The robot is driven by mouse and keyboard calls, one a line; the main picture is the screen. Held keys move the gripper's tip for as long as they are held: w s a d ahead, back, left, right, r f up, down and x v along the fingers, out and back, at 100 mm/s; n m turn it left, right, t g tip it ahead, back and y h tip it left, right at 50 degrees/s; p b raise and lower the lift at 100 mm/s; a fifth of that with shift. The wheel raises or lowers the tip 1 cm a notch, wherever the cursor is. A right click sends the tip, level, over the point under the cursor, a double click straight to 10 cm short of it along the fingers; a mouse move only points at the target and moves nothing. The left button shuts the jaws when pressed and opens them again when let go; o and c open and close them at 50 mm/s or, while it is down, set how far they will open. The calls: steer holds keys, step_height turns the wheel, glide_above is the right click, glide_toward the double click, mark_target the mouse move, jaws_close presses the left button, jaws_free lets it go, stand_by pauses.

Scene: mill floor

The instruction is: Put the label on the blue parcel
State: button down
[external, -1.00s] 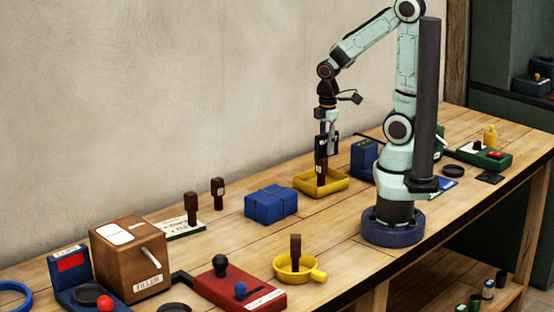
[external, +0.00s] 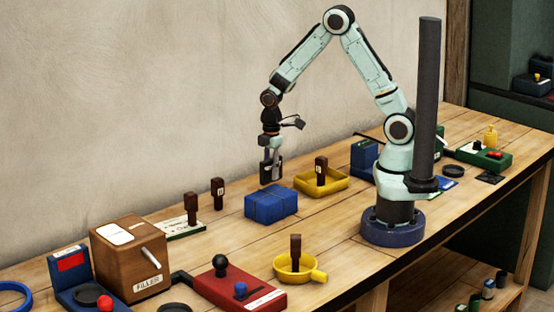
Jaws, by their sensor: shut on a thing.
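The blue parcel (external: 271,205), a box tied with a dark band, lies on the bench left of my arm's base. My gripper (external: 271,180) points down just above it, with a small gap or none; I cannot tell which. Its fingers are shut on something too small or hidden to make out. I see no label on the parcel's visible faces. A dark brown upright block (external: 321,171) with a white mark stands in the yellow tray (external: 340,184), right of the parcel.
Two brown blocks stand left of the parcel, one (external: 192,208) by a green-edged card (external: 184,231). A yellow pan (external: 295,272) holding a brown block, a red box (external: 240,288) and a wooden filler box (external: 130,262) are nearer the front left. Bench between parcel and my base is clear.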

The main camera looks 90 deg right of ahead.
mark_target(271, 181)
steer(key=shift+f, duration=1.65)
steer(key=shift+f, duration=0.1)
steer(key=c, duration=1.1)
jaws_free()
steer(key=shift+o, duration=0.2)
step_height(271, 181, up, 11)
steer(key=shift+r, duration=0.2)
steer(key=s+a+r+m, duration=0.3)
steer(key=s+a, duration=0.3)
steer(key=s, duration=0.3)
steer(key=s+a+r+m, duration=0.3)
steer(key=s+a+m, duration=0.1)
steer(key=s+a, duration=0.3)
steer(key=shift+s+r+m+y, duration=0.25)
steer(key=shift+s+m+y, duration=0.15)
steer(key=shift+s, duration=0.8)
